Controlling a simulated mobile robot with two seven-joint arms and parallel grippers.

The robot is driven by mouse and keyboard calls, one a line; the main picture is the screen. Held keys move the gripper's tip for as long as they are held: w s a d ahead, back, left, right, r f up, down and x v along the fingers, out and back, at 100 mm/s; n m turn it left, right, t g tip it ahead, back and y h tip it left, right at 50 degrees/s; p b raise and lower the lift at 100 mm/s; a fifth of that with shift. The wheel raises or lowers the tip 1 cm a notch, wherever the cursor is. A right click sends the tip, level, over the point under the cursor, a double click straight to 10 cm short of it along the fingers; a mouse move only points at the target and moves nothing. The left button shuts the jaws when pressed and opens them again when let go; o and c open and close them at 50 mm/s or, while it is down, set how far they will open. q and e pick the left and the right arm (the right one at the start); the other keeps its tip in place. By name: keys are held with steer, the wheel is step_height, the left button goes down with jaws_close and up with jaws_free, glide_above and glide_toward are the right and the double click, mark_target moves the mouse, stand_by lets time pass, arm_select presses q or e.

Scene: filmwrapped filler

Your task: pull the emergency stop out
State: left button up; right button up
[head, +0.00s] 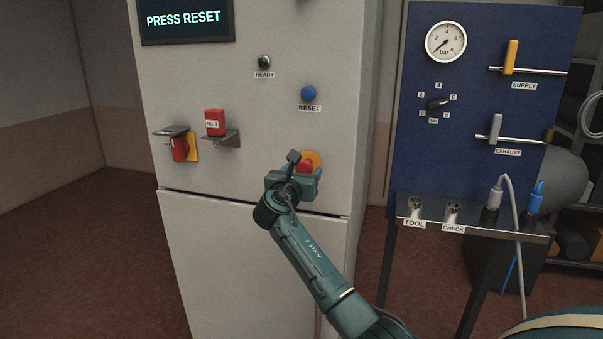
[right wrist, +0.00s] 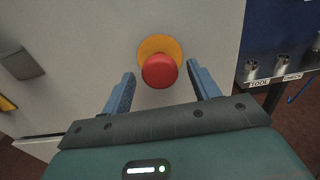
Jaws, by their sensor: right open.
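The emergency stop is a red mushroom button (right wrist: 159,71) on a round yellow plate (right wrist: 157,47), on the front of a light grey cabinet. In the head view the red button (head: 305,166) is partly hidden behind my right gripper, and the yellow plate (head: 313,158) shows above it. My right gripper (right wrist: 163,88) is open and empty, its blue fingers to the left and right of the button, with gaps on both sides. It also shows in the head view (head: 307,172). My left gripper is not in view.
The cabinet (head: 250,240) carries a screen (head: 185,19) reading PRESS RESET, a blue RESET button (head: 308,93), a dark READY lamp (head: 264,62) and a red No. 3 block (head: 215,122) on a bracket. A blue gauge panel (head: 470,110) stands right, above a shelf (head: 475,224).

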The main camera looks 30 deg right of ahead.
steer(key=b+v, duration=0.1)
steer(key=v, duration=1.2)
steer(key=shift+s, duration=0.1)
steer(key=s+a+f+m+y, duration=0.2)
steer(key=s+a+f+y, duration=0.1)
steer(key=f, duration=0.5)
steer(key=s+a+f+m+y, duration=0.2)
steer(key=a+f+m+y, duration=0.15)
steer(key=f, duration=0.55)
steer(key=s+a+f+m+y, duration=0.2)
steer(key=s+f+y, duration=0.15)
steer(key=f, duration=0.45)
steer(key=s+a+f+m+y, duration=0.3)
steer(key=s+a+f+m, duration=0.1)
steer(key=s+m, duration=0.4)
steer(key=s+a+f+m+g+y, duration=0.1)
steer(key=s+a+f+m+y, duration=0.3)
steer(key=s, duration=0.7)
step_height(320, 180, down, 2)
steer(key=m, duration=0.3)
steer(key=shift+s+f+m, duration=0.2)
steer(key=shift+f+m, duration=0.05)
steer(key=shift+m, duration=0.1)
